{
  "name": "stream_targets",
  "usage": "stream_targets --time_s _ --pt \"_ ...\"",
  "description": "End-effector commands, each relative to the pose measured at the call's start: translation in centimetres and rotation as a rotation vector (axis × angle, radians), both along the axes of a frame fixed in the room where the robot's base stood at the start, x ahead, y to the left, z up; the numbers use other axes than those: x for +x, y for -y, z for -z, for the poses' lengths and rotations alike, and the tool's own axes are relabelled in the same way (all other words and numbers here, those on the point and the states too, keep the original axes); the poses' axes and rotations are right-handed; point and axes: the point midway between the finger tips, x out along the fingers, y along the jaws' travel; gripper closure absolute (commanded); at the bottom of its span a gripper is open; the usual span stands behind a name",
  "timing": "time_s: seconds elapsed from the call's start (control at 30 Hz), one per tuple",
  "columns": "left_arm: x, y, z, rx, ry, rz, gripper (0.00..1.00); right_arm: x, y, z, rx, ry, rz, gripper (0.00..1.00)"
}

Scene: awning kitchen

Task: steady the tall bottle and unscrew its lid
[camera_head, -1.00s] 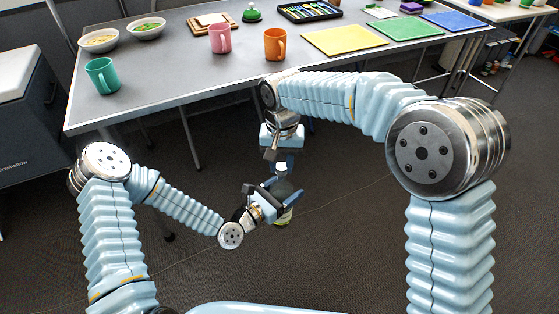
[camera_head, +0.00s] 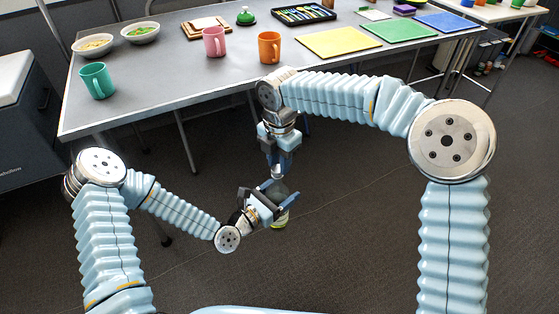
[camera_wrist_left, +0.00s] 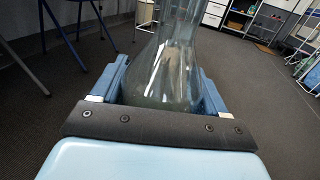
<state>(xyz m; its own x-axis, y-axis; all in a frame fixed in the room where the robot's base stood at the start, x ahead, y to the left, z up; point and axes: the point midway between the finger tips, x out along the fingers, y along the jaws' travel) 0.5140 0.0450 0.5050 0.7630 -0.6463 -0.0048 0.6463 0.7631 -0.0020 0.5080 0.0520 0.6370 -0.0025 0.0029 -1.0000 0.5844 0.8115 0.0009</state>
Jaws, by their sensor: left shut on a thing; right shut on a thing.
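The tall bottle (camera_head: 281,217) is clear and greenish. It stands upright in the air in front of the table, in the grip of my left gripper (camera_head: 268,201). In the left wrist view the clear bottle (camera_wrist_left: 172,75) sits between the two blue fingers, and its top is out of the picture. My right gripper (camera_head: 277,172) points down from above and is shut at the bottle's top. The lid is mostly hidden between its fingers, and I cannot tell how far it has turned.
The grey table (camera_head: 190,85) lies beyond my arms. Near its front edge stand a teal mug (camera_head: 98,81), a pink mug (camera_head: 214,42) and an orange mug (camera_head: 269,47). A yellow mat (camera_head: 338,42) lies to their right. The floor under the bottle is clear.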

Motion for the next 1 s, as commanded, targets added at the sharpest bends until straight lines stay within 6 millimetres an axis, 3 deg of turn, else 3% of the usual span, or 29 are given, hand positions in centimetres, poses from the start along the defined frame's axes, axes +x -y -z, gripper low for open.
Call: stream_targets --time_s 0.57,1.0 --pt "0.0 0.0 0.0 -0.001 0.001 0.000 1.00 0.0 0.0 -0.2 0.000 0.001 0.000 1.00" --pt "0.0 0.0 0.0 -0.001 0.001 0.000 1.00 0.0 0.0 -1.7 0.001 0.001 0.001 1.00"
